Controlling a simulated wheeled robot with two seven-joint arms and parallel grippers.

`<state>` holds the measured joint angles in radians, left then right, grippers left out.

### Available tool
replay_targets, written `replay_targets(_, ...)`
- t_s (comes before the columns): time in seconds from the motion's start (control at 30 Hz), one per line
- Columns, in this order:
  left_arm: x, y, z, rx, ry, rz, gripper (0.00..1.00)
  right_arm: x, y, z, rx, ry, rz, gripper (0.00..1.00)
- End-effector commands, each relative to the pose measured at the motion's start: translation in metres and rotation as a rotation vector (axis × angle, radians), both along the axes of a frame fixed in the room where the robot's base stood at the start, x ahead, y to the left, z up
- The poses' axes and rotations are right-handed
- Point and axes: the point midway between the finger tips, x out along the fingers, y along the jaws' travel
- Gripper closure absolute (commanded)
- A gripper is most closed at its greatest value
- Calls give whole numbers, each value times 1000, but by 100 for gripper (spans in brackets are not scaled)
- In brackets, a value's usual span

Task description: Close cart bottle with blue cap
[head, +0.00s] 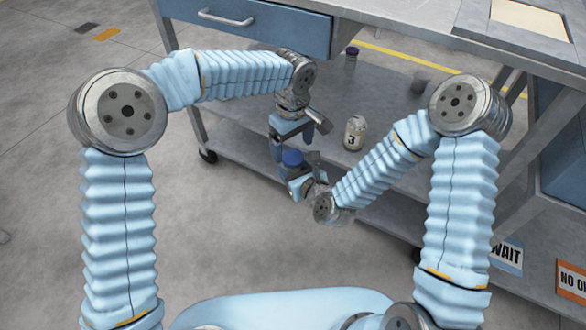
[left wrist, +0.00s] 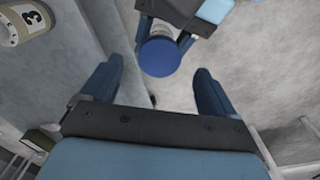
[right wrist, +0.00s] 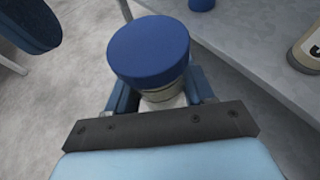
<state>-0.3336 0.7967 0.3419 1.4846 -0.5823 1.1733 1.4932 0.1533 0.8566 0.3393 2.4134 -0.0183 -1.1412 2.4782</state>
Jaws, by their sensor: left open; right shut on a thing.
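The blue cap (head: 292,158) sits on top of the bottle (right wrist: 163,96) in the right wrist view, where the cap's broad top (right wrist: 148,48) hides most of the bottle. I cannot tell how tightly it is seated. My right gripper (head: 297,177) is shut on the bottle, one finger on each side below the cap. My left gripper (head: 289,147) is open and empty, just above the cap. In the left wrist view the cap (left wrist: 160,57) shows between and beyond my left gripper's spread fingers, apart from them.
A bottle marked 3 (head: 355,135) stands on the cart's lower shelf (head: 385,95). A small purple-capped bottle (head: 352,53) is farther back on it. The cart's worktop (head: 410,18) and blue drawer (head: 245,25) are above. Open floor (head: 220,220) lies at the left.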

Motion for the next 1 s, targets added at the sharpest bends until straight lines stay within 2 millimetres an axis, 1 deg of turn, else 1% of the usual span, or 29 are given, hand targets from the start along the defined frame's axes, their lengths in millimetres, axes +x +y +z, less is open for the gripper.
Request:
replay_targets(0.1,0,0,-17,1,2,-1,11,0,0,0,0,0,0,100)
replay_targets(0.23,0,0,-28,0,0,0,11,0,0,0,0,0,0,100)
replay_targets(0.4,0,0,-34,-1,-1,-1,11,0,0,0,0,0,0,100)
replay_targets(0.6,0,0,-34,-1,-1,-1,11,0,0,0,0,0,0,100)
replay_targets(0.67,0,0,-34,0,-1,-1,19,0,0,0,0,0,0,100)
replay_targets(0.8,0,0,-33,0,-1,-1,40,0,0,0,0,0,0,100)
replay_targets(1.0,0,0,-33,0,-1,-1,70,0,0,0,0,0,0,100)
